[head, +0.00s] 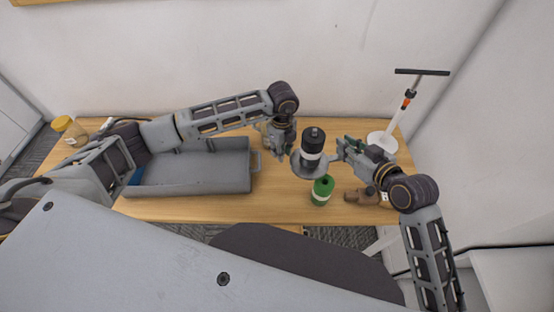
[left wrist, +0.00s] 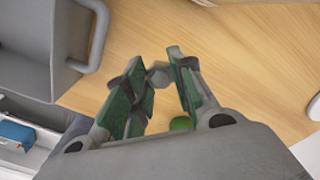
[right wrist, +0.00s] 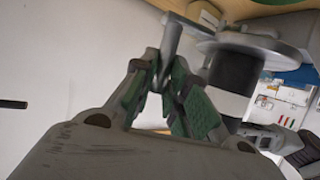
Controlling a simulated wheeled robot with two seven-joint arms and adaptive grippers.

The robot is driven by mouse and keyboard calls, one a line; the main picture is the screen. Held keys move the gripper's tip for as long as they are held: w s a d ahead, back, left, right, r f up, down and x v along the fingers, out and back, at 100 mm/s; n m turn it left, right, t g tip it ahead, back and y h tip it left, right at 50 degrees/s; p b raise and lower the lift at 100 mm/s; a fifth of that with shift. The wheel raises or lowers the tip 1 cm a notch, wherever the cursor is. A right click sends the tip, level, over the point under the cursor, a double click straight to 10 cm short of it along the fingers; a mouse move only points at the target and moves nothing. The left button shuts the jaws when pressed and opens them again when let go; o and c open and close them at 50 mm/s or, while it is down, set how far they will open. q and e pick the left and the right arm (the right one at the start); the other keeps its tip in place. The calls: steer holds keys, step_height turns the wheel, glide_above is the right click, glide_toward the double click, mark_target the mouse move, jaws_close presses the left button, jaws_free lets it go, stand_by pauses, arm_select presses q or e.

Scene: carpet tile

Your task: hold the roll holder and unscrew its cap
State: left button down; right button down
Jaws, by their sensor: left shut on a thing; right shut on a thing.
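The roll holder looks like a grey disc (head: 299,170) with a black cylinder with a white band on it; the disc also shows in the right wrist view (right wrist: 252,46). My right gripper (head: 338,150) is at its right side. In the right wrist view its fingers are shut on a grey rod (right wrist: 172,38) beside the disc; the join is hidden. My left gripper (head: 287,153) is just left of the disc, pointing down. In the left wrist view it is shut on a small grey knob, seemingly the cap (left wrist: 157,77). I cannot tell whether the cap touches the holder.
A green bottle (head: 322,190) stands just in front of the disc. A grey tray (head: 200,188) fills the table's left half. A brown object (head: 365,197) lies at the right. A white-based stand with a black T-handle (head: 382,140) is behind my right gripper. A yellow-lidded jar (head: 70,130) is far left.

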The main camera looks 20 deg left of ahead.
mark_target(281, 167)
arm_select(q)
steer(key=shift+f, duration=1.8)
arm_select(e)
steer(key=shift+r, duration=0.35)
arm_select(q)
steer(key=shift+f+p, duration=0.35)
steer(key=shift+f, duration=1.3)
arm_select(e)
steer(key=shift+r, duration=0.2)
arm_select(q)
steer(key=shift+f, duration=0.25)
steer(key=shift+f, duration=0.1)
arm_select(e)
steer(key=shift+f, duration=0.1)
arm_select(q)
steer(key=c, duration=1.2)
jaws_free()
